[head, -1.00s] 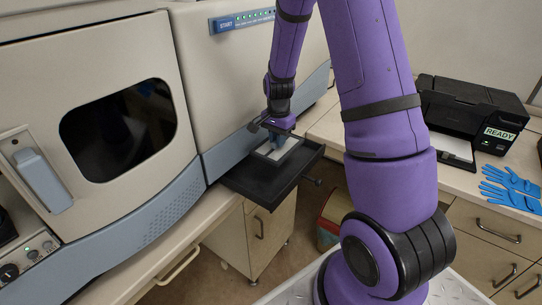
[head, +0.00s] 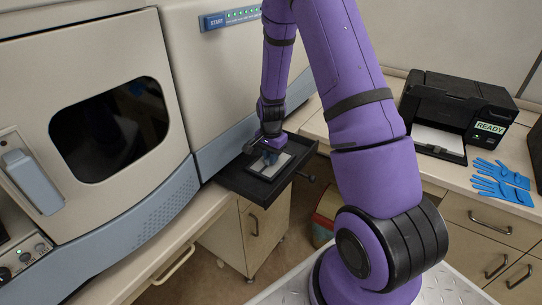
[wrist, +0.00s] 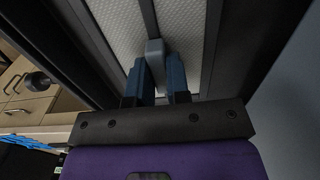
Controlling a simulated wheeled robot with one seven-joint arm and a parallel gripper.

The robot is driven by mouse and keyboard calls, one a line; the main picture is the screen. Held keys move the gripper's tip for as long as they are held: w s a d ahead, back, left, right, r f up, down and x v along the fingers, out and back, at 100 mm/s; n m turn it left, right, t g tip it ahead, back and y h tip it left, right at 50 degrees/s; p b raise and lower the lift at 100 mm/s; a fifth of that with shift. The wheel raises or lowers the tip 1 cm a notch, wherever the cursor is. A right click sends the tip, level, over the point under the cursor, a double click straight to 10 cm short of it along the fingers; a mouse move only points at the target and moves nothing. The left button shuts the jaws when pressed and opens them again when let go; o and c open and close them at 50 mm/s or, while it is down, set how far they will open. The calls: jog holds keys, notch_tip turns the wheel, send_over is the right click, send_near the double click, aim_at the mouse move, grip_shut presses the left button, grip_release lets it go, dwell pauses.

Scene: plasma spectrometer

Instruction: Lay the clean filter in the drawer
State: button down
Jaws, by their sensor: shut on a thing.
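The clean filter (head: 284,163) is a pale panel with a dark frame. Its white mesh (wrist: 185,38) and a grey grip tab (wrist: 154,52) show in the wrist view. My gripper (head: 268,157) is shut on this tab, with a blue finger on each side of it, as the wrist view (wrist: 160,78) shows. The black drawer (head: 297,172) is pulled out from the machine. The filter lies flat within the drawer's outline, at or just above its floor; I cannot tell whether it touches. My gripper hides part of the filter.
The beige machine (head: 215,85) with a dark window stands behind and left of the drawer. A knob (head: 311,178) sticks out at the drawer's front. A black printer (head: 460,105) and blue gloves (head: 500,180) are on the right counter.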

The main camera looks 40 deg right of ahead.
jog(key=c, duration=1.1)
grip_release()
jog(key=s+a+r+n+t, duration=0.1)
jog(key=s+a+r+n, duration=0.1)
jog(key=r, duration=0.9)
jog(key=s+a+r+n, duration=0.1)
jog(key=a+r, duration=0.1)
jog(key=r, duration=0.9)
jog(key=s+a+r+n+t, duration=0.1)
jog(key=s+a+r+n, duration=0.2)
jog(key=s+r, duration=0.2)
jog(key=s+a+r+n+t, duration=0.1)
jog(key=s+a+r+n, duration=0.2)
jog(key=s, duration=0.7)
jog(key=s+a+r+n+t, duration=0.2)
jog(key=s+r+n, duration=0.3)
jog(key=s+r, duration=0.3)
jog(key=shift+s+a, duration=0.3)
jog(key=shift+a, duration=0.25)
